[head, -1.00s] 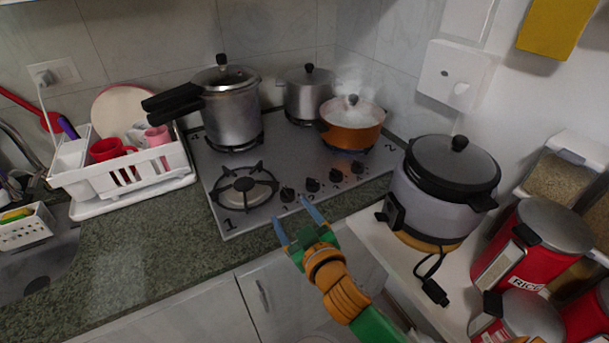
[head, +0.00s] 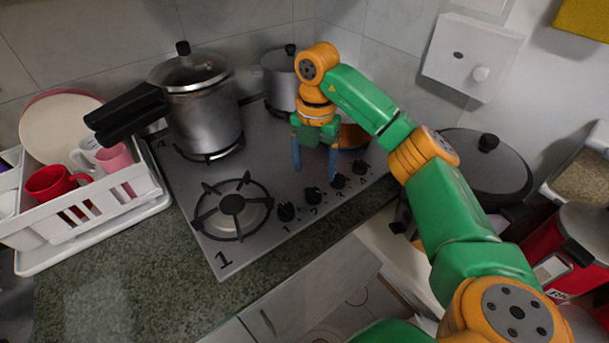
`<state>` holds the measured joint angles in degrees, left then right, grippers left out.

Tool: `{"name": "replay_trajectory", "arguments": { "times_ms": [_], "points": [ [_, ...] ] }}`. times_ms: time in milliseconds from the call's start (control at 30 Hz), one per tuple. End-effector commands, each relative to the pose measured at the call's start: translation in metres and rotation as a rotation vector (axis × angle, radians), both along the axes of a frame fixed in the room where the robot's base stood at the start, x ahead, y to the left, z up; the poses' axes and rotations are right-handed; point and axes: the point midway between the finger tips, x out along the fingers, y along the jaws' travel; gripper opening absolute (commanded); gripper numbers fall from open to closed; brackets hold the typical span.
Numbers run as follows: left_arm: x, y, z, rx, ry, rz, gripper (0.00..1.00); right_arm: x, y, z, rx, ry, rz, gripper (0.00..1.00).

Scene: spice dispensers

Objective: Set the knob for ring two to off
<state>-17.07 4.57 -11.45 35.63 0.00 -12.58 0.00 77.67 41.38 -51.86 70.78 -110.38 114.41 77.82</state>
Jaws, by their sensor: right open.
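The grey stove (head: 262,257) has a row of several black knobs along its front right edge. The second knob from the left (head: 313,196) has a mark below it that looks like a 2. My right gripper (head: 314,172) is open, fingers pointing down, with its tips just behind and above that knob in the picture. I cannot tell whether they touch anything. My left gripper is not in view.
A pressure cooker (head: 203,115) with a long black handle and a steel pot (head: 281,82) stand at the back. The front left ring (head: 232,205) is bare.

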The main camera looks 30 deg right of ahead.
Motion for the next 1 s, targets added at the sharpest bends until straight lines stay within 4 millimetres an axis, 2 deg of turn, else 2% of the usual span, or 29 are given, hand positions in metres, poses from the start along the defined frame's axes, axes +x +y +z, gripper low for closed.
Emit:
{"name": "replay_trajectory", "arguments": {
  "times_ms": [200, 300, 400, 600, 667, 900, 1000],
  "points": [
    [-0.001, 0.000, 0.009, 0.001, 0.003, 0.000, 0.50, -0.002, 0.001, -0.042, 0.000, 0.007, 0.005, 0.78],
    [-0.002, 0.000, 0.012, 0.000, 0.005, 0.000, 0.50, -0.002, 0.001, -0.056, 0.001, 0.006, 0.006, 0.78],
    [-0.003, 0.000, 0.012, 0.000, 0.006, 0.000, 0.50, -0.001, 0.001, -0.064, 0.002, 0.003, 0.008, 0.78],
    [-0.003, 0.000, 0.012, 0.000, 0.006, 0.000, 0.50, -0.001, 0.002, -0.066, 0.003, 0.001, 0.009, 0.78],
    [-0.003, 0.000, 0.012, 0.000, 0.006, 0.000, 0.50, -0.001, 0.002, -0.066, 0.003, 0.001, 0.009, 0.64],
    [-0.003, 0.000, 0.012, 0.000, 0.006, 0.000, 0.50, -0.001, 0.002, -0.066, 0.004, 0.001, 0.009, 0.00],
    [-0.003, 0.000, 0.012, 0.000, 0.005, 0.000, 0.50, -0.001, 0.002, -0.066, 0.004, 0.001, 0.010, 0.00]
  ]
}}
